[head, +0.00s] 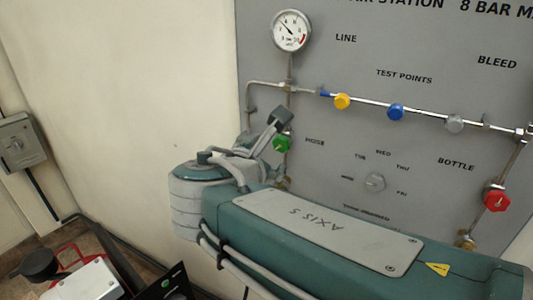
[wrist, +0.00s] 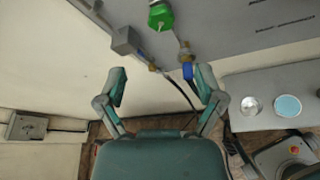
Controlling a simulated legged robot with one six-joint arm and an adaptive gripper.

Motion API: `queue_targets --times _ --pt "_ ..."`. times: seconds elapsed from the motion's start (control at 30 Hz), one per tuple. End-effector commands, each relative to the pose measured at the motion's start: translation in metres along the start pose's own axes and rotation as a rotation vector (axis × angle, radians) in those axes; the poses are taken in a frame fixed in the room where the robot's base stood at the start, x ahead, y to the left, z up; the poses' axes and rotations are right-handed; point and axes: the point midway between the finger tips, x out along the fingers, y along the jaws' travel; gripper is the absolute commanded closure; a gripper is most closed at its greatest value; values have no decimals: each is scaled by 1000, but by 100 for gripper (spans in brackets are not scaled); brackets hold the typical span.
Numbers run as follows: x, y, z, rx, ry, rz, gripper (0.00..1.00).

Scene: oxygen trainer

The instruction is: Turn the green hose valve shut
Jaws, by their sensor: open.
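The green hose valve (head: 282,143) is a small green knob on the grey panel, beside the word HOSE in the head view. In the wrist view the green valve (wrist: 160,15) sits at the top edge, slightly cut off, beyond the fingertips. My gripper (wrist: 160,84) is open, with its two fingers spread wide and nothing between the pads. It is apart from the valve, which lies ahead of the gap and above it in the picture. In the head view my arm covers the area just below and left of the valve.
A brass fitting (wrist: 186,53) and blue-banded pipe lie near the right finger. A grey block (wrist: 125,40) is left of the valve. The panel also holds a gauge (head: 291,30), yellow (head: 342,101) and blue knobs (head: 396,112), and a red bottle valve (head: 497,197).

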Motion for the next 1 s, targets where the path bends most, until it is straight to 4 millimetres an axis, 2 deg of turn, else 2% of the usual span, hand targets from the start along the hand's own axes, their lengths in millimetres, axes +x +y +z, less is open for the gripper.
queue_targets --times 0.27,0.37,0.5,0.63,0.77,1.0 --pt "1 0 -2 -12 -6 -5 13" --pt "9 -3 -11 -116 -71 -38 13" --pt "21 -5 -28 -346 -242 -88 13" --pt "23 -1 -36 -477 -359 -99 13" --pt "27 -1 -34 -502 -390 -101 13" --pt "62 -2 -18 -499 -388 -105 13"
